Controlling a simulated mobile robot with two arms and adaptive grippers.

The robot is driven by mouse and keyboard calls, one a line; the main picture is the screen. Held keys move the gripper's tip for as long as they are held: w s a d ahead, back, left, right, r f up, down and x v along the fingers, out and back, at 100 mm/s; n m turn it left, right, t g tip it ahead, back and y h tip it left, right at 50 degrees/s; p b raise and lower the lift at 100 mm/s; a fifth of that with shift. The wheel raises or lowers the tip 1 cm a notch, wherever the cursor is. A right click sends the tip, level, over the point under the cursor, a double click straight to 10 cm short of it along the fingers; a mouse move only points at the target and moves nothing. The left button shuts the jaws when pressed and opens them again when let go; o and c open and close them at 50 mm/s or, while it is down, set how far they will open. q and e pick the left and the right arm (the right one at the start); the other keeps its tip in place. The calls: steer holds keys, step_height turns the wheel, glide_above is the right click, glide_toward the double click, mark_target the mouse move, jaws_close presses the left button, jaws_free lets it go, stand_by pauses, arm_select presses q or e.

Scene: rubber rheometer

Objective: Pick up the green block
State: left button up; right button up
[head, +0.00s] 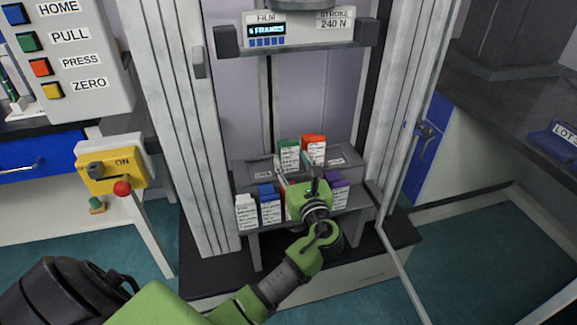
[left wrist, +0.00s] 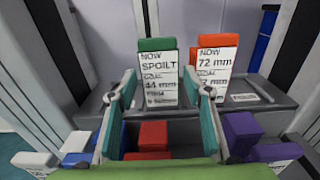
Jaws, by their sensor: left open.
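The green block (head: 288,150) stands upright on the raised back step of the rack, with a white label on its front. In the left wrist view the green block (left wrist: 157,44) is ahead, its label reading "NOW SPOILT". My left gripper (head: 300,170) is open in front of it. In the left wrist view the open fingers of my left gripper (left wrist: 160,88) appear on either side of the lower part of its label. I cannot tell how far the tips are from the block. My right gripper is not in view.
An orange block (left wrist: 214,41) stands close to the right of the green one. A red block (left wrist: 152,136) sits lower, between the fingers in the picture. White (head: 246,210), blue (head: 268,205) and purple (head: 337,190) blocks share the front row. Frame posts (head: 180,120) flank the rack.

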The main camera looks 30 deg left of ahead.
arm_select(q)
steer(key=shift+w+a, duration=0.2)
steer(key=shift+a, duration=0.05)
steer(key=c, duration=0.9)
steer(key=shift+c, duration=0.4)
steer(key=shift+r, duration=0.15)
